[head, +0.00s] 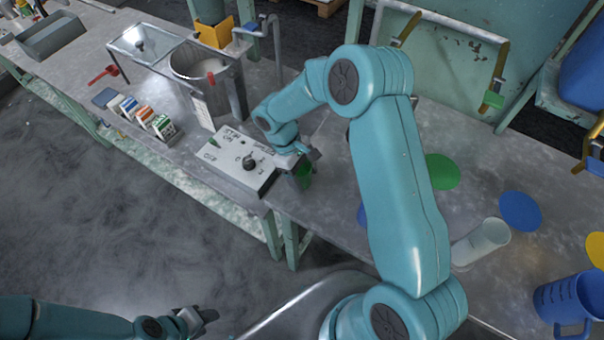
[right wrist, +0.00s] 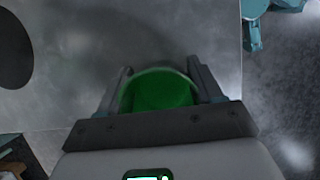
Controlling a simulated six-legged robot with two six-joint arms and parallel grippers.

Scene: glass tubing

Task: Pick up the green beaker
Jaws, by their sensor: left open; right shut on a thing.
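The green beaker (head: 302,177) is at my right gripper (head: 299,163), beside the grey control box near the table's front edge. In the right wrist view the beaker (right wrist: 160,90) sits between the two fingers of my right gripper (right wrist: 160,88), which is shut on it. I cannot tell whether its base touches the table. Part of the beaker is hidden by the gripper. My left gripper (head: 196,319) is open and empty at the lower left, over the floor and away from the table.
A control box (head: 238,160) stands just left of the beaker, with a metal pot (head: 208,80) behind it. To the right are a green disc (head: 442,171), a blue disc (head: 519,211), a clear beaker (head: 481,243) and a blue jug (head: 572,304).

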